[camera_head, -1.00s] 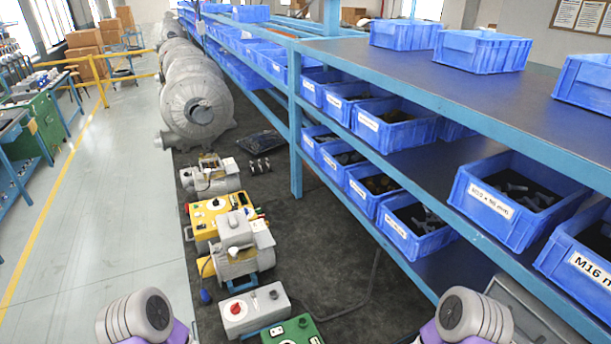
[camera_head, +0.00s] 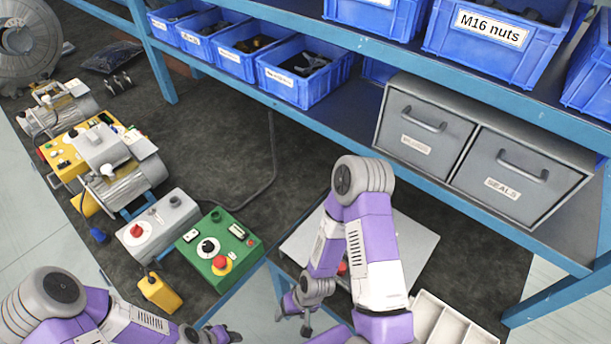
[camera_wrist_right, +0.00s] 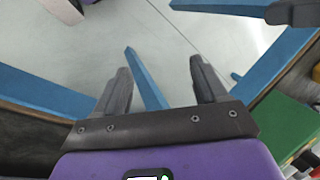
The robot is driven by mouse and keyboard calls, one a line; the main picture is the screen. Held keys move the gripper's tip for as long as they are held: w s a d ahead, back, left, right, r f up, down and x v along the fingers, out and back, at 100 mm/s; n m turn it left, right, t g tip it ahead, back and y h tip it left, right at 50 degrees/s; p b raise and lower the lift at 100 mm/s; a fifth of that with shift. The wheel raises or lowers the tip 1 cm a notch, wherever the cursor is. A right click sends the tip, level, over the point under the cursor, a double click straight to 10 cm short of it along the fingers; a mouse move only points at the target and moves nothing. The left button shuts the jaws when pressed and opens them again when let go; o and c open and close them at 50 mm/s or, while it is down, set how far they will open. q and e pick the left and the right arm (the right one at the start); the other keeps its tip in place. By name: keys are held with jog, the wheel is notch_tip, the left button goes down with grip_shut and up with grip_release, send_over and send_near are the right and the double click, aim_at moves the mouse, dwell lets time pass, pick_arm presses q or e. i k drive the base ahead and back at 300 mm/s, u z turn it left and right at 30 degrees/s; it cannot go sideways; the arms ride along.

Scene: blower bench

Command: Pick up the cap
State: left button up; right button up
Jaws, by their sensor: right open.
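I cannot make out a cap for certain in either view. A small red thing (camera_head: 342,267) shows on a pale grey plate (camera_head: 405,244), partly behind my right arm; I cannot tell what it is. My right gripper (camera_head: 296,316) is low in the head view, left of that plate. In the right wrist view my right gripper (camera_wrist_right: 162,82) is open, with nothing between its fingers, over pale floor and a blue bar. My left gripper (camera_head: 230,334) shows at the bottom edge of the head view, partly cut off; its jaw opening is unclear.
A green control box (camera_head: 222,262), a grey box (camera_head: 155,225) and a yellow device (camera_head: 159,292) stand left of my right gripper. A white divided tray (camera_head: 440,325) is at the lower right. Grey drawers (camera_head: 425,128) and blue bins (camera_head: 305,82) fill the shelf behind.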

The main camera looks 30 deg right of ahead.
aim_at(342, 270)
jog(key=z, duration=0.05)
jog(key=k, duration=0.45)
jog(key=u, duration=0.4)
jog(key=i, duration=0.1)
jog(key=u, duration=0.45)
jog(key=k, duration=0.6)
jog(key=z, duration=1.5)
